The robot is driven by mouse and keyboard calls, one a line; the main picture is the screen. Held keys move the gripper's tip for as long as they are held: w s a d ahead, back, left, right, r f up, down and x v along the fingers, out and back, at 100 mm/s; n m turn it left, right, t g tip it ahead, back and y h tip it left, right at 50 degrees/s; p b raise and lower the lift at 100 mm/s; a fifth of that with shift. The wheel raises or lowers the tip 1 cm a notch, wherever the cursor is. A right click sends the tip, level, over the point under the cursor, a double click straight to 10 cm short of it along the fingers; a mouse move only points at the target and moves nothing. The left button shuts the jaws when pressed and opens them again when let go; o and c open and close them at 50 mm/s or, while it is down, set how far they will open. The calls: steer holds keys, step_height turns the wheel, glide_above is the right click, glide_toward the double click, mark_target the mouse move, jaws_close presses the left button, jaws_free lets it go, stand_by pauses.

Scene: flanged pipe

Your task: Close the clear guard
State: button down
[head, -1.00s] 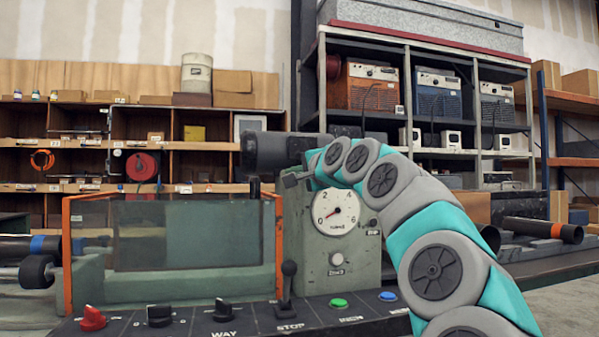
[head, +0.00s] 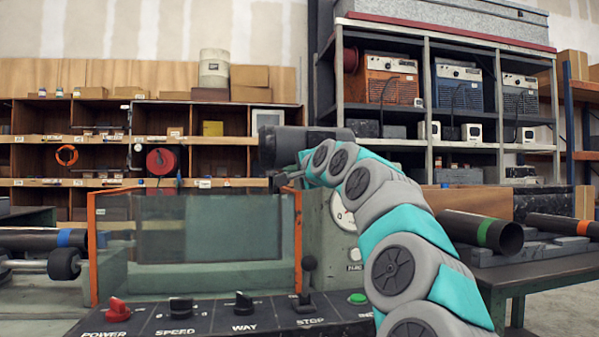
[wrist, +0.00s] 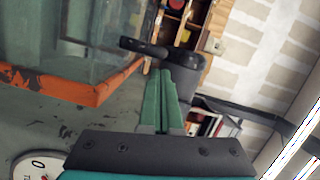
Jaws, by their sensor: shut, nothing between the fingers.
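The clear guard (head: 208,228) is a see-through panel upright between orange posts in the head view. Its orange frame (wrist: 98,95) and clear pane also show in the wrist view. A short black handle (wrist: 143,47) stands at the guard's upper right edge. My gripper (head: 281,181) is at that corner in the head view, small and partly hidden by my arm. In the wrist view, the green fingers of my gripper (wrist: 160,85) are together and empty, with tips close to the handle. I cannot tell whether they touch it.
A grey-green box with a dial (head: 342,212) stands right of the guard, partly behind my arm. A control panel (head: 210,318) with knobs and a lever (head: 307,268) runs along the front. Pipes (head: 485,232) lie at right.

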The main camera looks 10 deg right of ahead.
steer(key=shift+a, duration=0.35)
steer(key=shift+f, duration=0.1)
